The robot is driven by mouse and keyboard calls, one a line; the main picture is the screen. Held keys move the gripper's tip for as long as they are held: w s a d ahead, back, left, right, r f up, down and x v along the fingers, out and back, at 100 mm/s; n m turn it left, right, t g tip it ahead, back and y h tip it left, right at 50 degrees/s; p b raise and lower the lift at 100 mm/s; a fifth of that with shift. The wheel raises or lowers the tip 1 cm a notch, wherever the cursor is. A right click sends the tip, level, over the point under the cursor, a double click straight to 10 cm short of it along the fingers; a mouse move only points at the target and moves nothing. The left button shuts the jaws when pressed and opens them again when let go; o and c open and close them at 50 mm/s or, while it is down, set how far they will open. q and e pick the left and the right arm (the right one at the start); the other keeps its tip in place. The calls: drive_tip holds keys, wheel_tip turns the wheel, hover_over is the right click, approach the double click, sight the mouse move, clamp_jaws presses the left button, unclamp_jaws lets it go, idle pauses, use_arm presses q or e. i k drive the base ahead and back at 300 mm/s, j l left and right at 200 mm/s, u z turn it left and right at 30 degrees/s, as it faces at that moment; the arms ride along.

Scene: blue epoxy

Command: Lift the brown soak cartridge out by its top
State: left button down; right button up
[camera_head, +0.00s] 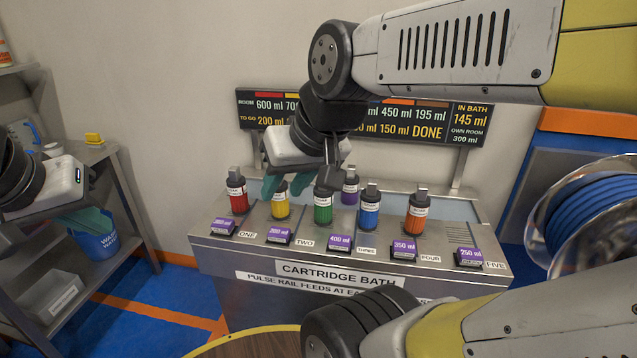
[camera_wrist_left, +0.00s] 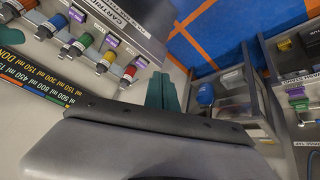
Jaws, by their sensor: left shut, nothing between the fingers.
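No cartridge that I can clearly call brown shows in either view; part of the bath is hidden behind my right arm and gripper. In the head view, red (camera_head: 237,191), yellow (camera_head: 281,204), green (camera_head: 323,207), blue (camera_head: 369,210) and orange (camera_head: 416,215) cartridges stand upright along the front of the cartridge bath (camera_head: 340,285), with a purple cartridge (camera_head: 350,190) further back. My right gripper (camera_head: 286,186) hangs over the bath, its teal fingers apart near the yellow cartridge's top. My left gripper (camera_head: 88,222) is shut and empty by the shelf; its fingers also show in the wrist view (camera_wrist_left: 163,92).
A dark sign board (camera_head: 420,125) with volumes stands behind the bath. At left, a grey shelf (camera_head: 95,155) holds a blue bucket (camera_head: 97,240) and a grey bin (camera_head: 50,296). A blue hose reel (camera_head: 595,220) is at right. Blue floor between shelf and bath is clear.

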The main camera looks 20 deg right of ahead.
sight(349, 195)
drive_tip(key=i+j+z, duration=0.1)
drive_tip(key=i, duration=0.3)
drive_tip(key=i+j+z, duration=0.1)
drive_tip(key=i, duration=0.3)
drive_tip(key=i+j+z, duration=0.15)
drive_tip(key=i, duration=0.25)
drive_tip(key=j+z, duration=0.1)
drive_tip(key=z, duration=1.05)
